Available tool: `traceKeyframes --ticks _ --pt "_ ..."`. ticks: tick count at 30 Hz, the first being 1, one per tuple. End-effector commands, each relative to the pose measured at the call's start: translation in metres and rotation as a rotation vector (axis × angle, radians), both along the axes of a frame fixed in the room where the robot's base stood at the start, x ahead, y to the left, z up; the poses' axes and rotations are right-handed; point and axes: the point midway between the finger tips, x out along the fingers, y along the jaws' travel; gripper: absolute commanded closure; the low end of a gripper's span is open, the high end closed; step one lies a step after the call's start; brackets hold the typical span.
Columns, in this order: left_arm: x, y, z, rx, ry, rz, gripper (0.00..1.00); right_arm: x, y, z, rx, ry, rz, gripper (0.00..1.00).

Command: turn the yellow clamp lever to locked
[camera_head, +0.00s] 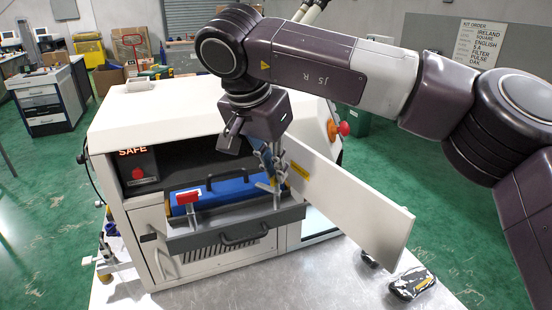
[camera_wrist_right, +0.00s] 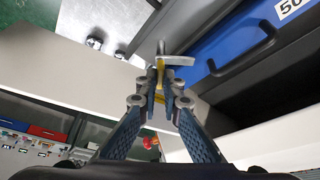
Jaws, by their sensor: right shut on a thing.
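The yellow clamp lever (camera_wrist_right: 159,76) shows in the right wrist view between my fingertips, beside a grey metal clamp part (camera_wrist_right: 172,60). My right gripper (camera_wrist_right: 161,92) is shut on the lever. In the head view the same gripper (camera_head: 270,180) reaches down at the right end of the blue block (camera_head: 228,190) with a black handle, which lies in the machine's open grey drawer (camera_head: 215,238). The fingers hide most of the lever there. A red clamp (camera_head: 188,197) stands at the block's left end. My left gripper is not in view.
The white machine (camera_head: 150,115) has a display reading SAFE (camera_head: 132,152). Its white door (camera_head: 350,205) stands open close to the right of my gripper. A dark packet (camera_head: 412,284) lies on the metal table (camera_head: 330,285) at the right.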

Motion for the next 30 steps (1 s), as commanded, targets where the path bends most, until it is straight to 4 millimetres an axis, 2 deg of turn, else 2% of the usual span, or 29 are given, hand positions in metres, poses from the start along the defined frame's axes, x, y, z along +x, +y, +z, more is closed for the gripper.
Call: traceKeyframes --ticks 1,15,21,30 --pt "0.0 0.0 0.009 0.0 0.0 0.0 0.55 0.0 0.001 0.005 0.0 0.0 -0.044 1.0" --pt "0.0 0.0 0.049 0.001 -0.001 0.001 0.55 0.002 0.003 0.004 0.001 -0.001 -0.454 1.0" --pt "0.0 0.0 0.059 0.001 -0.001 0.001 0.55 0.003 0.003 0.003 0.002 0.0 -0.568 1.0" --pt "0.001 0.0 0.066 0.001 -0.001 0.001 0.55 0.003 0.003 0.002 0.002 -0.001 -0.648 1.0"
